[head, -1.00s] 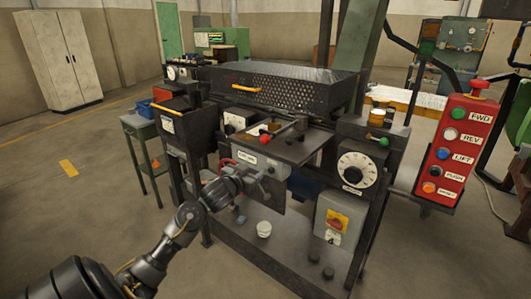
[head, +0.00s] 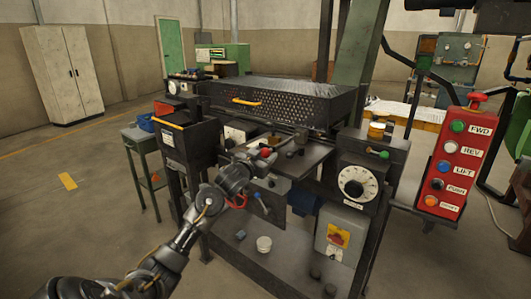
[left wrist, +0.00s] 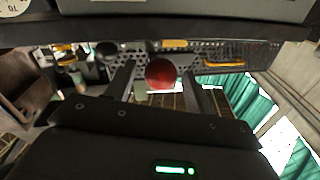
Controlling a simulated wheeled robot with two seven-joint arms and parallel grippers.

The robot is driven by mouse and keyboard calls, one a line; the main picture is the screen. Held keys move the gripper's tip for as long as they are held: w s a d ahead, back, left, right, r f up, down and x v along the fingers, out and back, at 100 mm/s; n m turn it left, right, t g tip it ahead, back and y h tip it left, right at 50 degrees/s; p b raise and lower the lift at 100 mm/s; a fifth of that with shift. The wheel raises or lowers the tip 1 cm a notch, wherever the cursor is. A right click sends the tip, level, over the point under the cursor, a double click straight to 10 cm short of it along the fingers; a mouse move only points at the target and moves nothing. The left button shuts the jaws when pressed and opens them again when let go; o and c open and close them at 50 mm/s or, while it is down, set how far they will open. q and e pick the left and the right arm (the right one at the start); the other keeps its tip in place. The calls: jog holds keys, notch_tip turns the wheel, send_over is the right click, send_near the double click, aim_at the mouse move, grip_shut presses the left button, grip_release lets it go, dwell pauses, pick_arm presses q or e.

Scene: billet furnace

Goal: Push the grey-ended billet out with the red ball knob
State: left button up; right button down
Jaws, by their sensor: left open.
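The red ball knob (left wrist: 161,73) sits between the two fingers of my left gripper (left wrist: 160,88) in the left wrist view, with a visible gap on each side. In the head view the knob (head: 266,152) is a small red spot at the front of the furnace. My left gripper (head: 257,158) reaches it there from the lower left and is open. The grey-ended billet cannot be made out in either view. My right gripper is not in view.
A black perforated guard (head: 280,100) lies behind the knob. A dial box (head: 355,180) stands to the right, and a red button panel (head: 455,163) farther right. A dark shape cuts the top right corner.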

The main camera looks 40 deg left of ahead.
pick_arm(q)
jog(key=shift+x, duration=0.8)
jog(key=shift+s, duration=0.1)
